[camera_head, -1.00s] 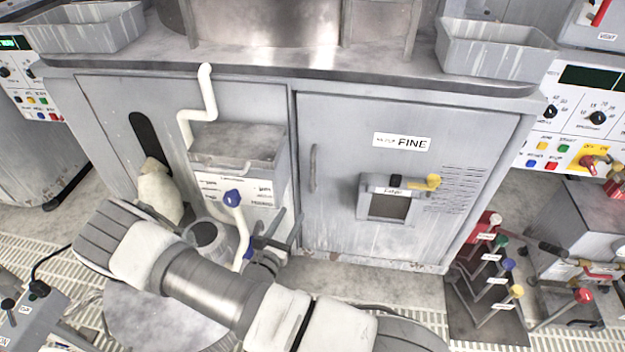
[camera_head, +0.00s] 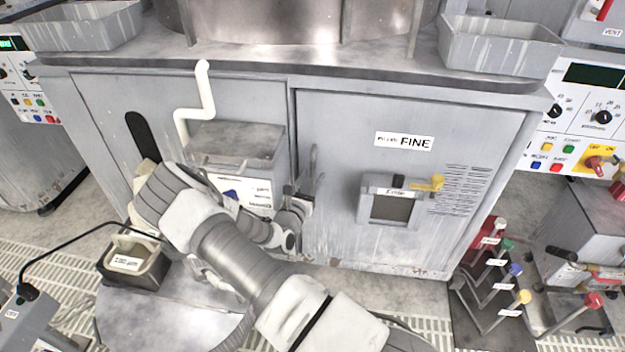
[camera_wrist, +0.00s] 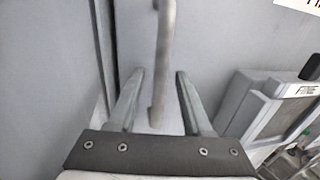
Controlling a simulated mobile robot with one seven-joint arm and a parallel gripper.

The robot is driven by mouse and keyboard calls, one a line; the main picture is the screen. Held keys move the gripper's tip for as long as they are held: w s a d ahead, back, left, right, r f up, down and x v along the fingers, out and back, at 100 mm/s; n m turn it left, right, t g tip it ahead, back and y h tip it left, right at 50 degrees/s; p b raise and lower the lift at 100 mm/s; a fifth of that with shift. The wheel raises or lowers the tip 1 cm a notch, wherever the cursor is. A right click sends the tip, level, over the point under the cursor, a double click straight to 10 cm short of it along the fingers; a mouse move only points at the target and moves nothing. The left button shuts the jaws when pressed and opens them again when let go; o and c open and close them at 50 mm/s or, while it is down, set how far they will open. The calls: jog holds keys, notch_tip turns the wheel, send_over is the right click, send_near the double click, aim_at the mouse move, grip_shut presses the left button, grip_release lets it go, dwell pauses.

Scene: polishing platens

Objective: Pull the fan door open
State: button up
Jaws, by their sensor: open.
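The grey cabinet door (camera_head: 345,220) with a FINE sign and vent slots on its right side is closed in the head view. Its vertical bar handle (camera_head: 314,160) is near the left edge. My gripper (camera_head: 302,185) is at the handle, pointing at the door. In the wrist view the handle (camera_wrist: 165,50) runs down between the two open fingers of my gripper (camera_wrist: 158,78), with gaps visible on both sides. Its lower end lies between the fingers.
A small framed window (camera_head: 390,208) with a yellow knob sits on the door. A grey box (camera_head: 235,145) with a white pipe (camera_head: 205,95) is left of the handle. Coloured levers (camera_head: 500,270) stand at lower right. A dark caddy (camera_head: 135,265) is at lower left.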

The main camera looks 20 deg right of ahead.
jog(key=shift+w+d, duration=0.3)
grip_shut()
dwell(1.3)
